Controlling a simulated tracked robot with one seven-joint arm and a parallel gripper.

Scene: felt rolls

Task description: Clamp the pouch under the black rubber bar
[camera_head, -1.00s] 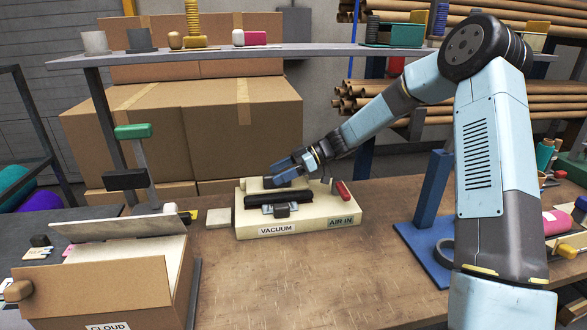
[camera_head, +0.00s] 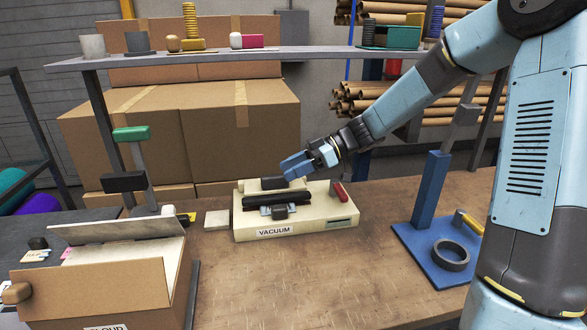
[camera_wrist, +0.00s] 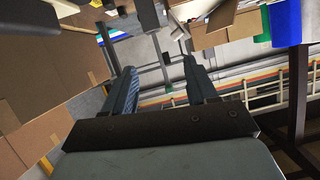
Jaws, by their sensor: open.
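The cream vacuum unit (camera_head: 300,232) sits on the brown bench, with a VACUUM label on its front. The black rubber bar (camera_head: 278,200) lies across its top. A small pale bluish piece (camera_head: 265,210) shows at the front edge of the bar, beside a dark block (camera_head: 281,212). I cannot tell whether this piece is the pouch or a metal part. My gripper (camera_head: 289,166) is open just above the back of the unit, apart from the bar. In the wrist view both fingers (camera_wrist: 160,72) stand apart with nothing between them.
A cardboard box (camera_head: 95,290) with a raised flap stands at front left. A blue stand (camera_head: 428,200) with a dark ring (camera_head: 451,254) is to the right. A red handle (camera_head: 339,192) is on the unit. A shelf (camera_head: 220,59) spans behind. The front bench is clear.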

